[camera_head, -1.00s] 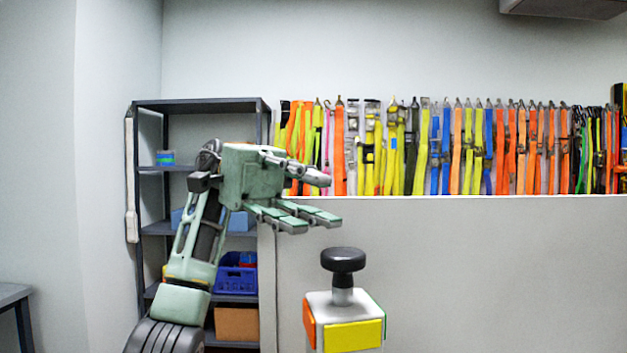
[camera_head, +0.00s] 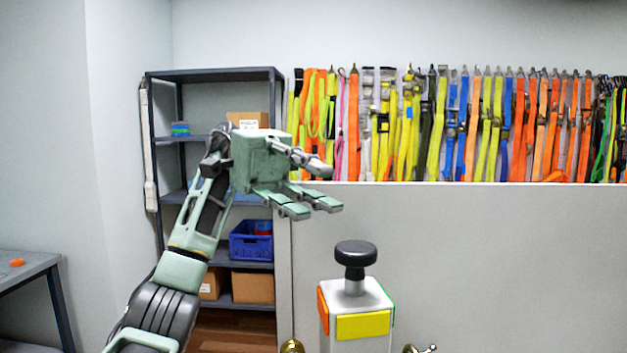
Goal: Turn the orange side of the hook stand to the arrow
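The hook stand (camera_head: 357,296) is a white square post at the bottom centre with a black round knob (camera_head: 356,254) on top. Its yellow side (camera_head: 362,325) faces me. Its orange side (camera_head: 324,309) is on the left, seen at a slant, and a thin green edge shows on the right. Brass-coloured hooks (camera_head: 292,346) stick out low on both sides. My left gripper (camera_head: 322,186) is open and empty, up and left of the knob and apart from it. I see no arrow. My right gripper is not in view.
A grey shelf unit (camera_head: 215,74) with a blue crate (camera_head: 250,246) and cardboard boxes stands behind my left arm. A pale partition (camera_head: 480,250) is behind the stand, with many coloured straps (camera_head: 465,125) hanging above it. A grey table (camera_head: 28,264) is at the left.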

